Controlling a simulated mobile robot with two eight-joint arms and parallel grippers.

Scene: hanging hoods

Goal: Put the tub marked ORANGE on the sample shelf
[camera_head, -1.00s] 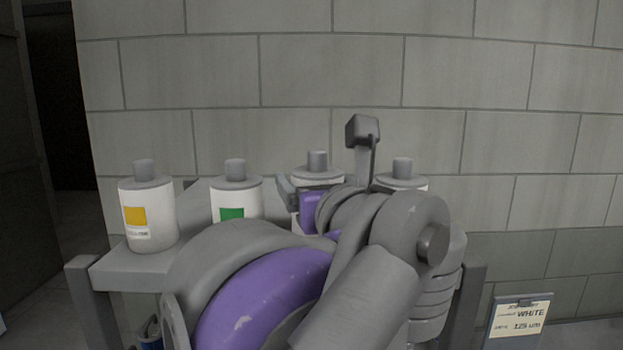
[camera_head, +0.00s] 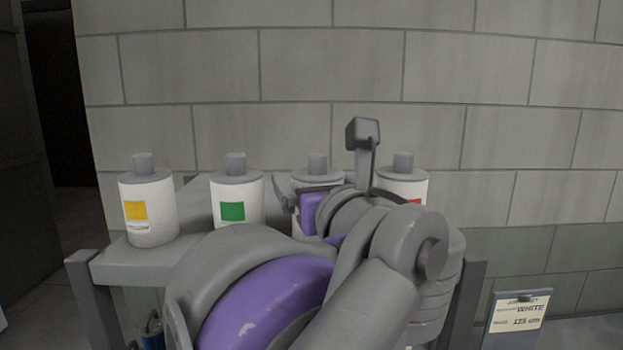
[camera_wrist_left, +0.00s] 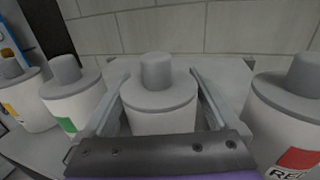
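A white tub (camera_head: 317,166) with a grey lid stands third from the left on a grey shelf (camera_head: 130,267). Its label is hidden, so I cannot tell whether it is marked ORANGE. My left gripper (camera_wrist_left: 160,100) has one finger on each side of this tub, and narrow gaps show beside it in the left wrist view; the fingers look open. The tub looks upright and level with its neighbours. My left arm covers much of the shelf. My right gripper is not in view.
Tubs with a yellow label (camera_head: 148,205) and a green label (camera_head: 237,200) stand to the left. A red-labelled tub (camera_wrist_left: 290,118) stands close on the right. A block wall (camera_head: 330,70) is behind.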

